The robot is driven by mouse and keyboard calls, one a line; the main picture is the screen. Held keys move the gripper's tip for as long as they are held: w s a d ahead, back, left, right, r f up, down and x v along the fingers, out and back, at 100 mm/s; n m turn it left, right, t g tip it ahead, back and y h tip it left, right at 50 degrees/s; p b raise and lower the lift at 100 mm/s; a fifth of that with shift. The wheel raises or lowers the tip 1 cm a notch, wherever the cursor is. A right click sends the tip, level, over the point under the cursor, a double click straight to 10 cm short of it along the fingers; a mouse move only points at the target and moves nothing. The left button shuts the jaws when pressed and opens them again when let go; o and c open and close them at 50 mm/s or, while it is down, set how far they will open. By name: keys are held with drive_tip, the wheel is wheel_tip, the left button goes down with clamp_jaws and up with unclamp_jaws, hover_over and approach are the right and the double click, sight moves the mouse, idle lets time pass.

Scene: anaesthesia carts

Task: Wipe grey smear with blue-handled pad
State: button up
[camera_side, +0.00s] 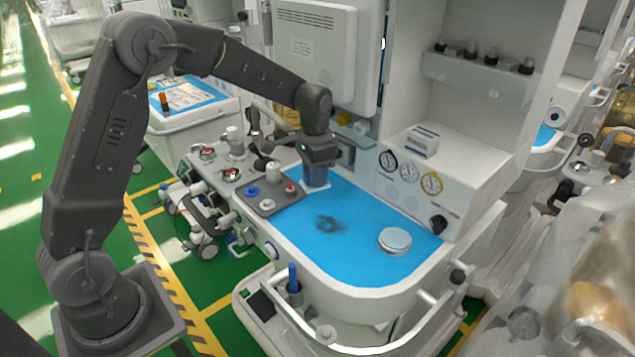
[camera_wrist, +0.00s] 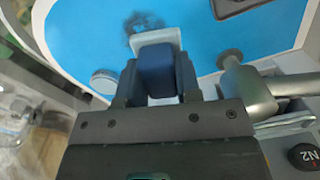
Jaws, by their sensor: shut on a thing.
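My gripper (camera_side: 318,168) is shut on the blue handle (camera_wrist: 155,68) of the pad, over the back left part of the blue work surface (camera_side: 345,258). The pad's white base (camera_wrist: 157,37) shows past the handle in the wrist view; in the side view a pale part of the pad (camera_side: 316,184) shows below my gripper. I cannot tell if it touches the surface. The grey smear (camera_side: 328,225) lies on the blue surface in front of the pad and apart from it in the side view. In the wrist view the smear (camera_wrist: 144,20) shows just beyond the white base, which hides its near edge.
A round silver-white tin (camera_side: 395,240) stands on the blue surface, right of the smear. A grey panel with knobs (camera_side: 270,199) borders the surface at the left. A gauge box (camera_side: 415,180) stands behind it. A white rail (camera_side: 400,320) runs round the front.

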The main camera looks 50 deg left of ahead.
sight(319, 214)
drive_tip(key=shift+w+a+f, duration=0.15)
drive_tip(key=shift+w+f, duration=0.1)
drive_tip(key=shift+f, duration=0.4)
drive_tip(key=shift+w+a+f, duration=0.15)
drive_tip(key=shift+w+f, duration=0.1)
drive_tip(key=shift+f, duration=3.6)
drive_tip(key=shift+d+f, duration=0.5)
drive_tip(key=shift+d, duration=4.5)
drive_tip(key=shift+a, duration=4.9)
drive_tip(key=shift+w+a, duration=0.15)
drive_tip(key=shift+w, duration=0.05)
drive_tip(key=shift+w+d, duration=0.2)
drive_tip(key=shift+w, duration=0.05)
drive_tip(key=shift+d, duration=4.95)
drive_tip(key=shift+a, duration=5.1)
drive_tip(key=shift+r, duration=4.05)
